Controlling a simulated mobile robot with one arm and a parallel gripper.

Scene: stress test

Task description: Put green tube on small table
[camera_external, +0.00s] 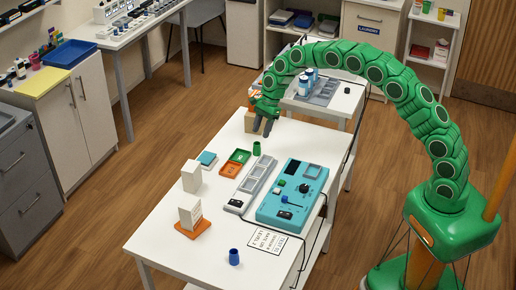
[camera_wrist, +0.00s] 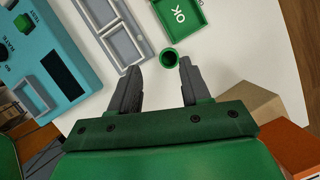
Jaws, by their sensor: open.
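The green tube (camera_external: 256,148) stands upright on the long white table (camera_external: 165,225), near its far end. In the wrist view the tube (camera_wrist: 169,58) shows its dark open top just beyond the fingertips, roughly between their lines. My gripper (camera_external: 264,127) is open and empty, with its fingers (camera_wrist: 160,78) apart and pointing toward the tube; they do not appear to touch it. A smaller white table (camera_external: 345,101) stands behind the long table's far end and bears blue-and-white bottles and a grey tray.
On the long table, a green tray (camera_external: 240,156), an orange tray (camera_external: 231,170), a grey rack (camera_external: 248,186) and a teal device (camera_external: 294,194) lie near the tube. A cardboard box (camera_wrist: 250,101) is beside my gripper. A blue cup (camera_external: 234,257) stands at the near end.

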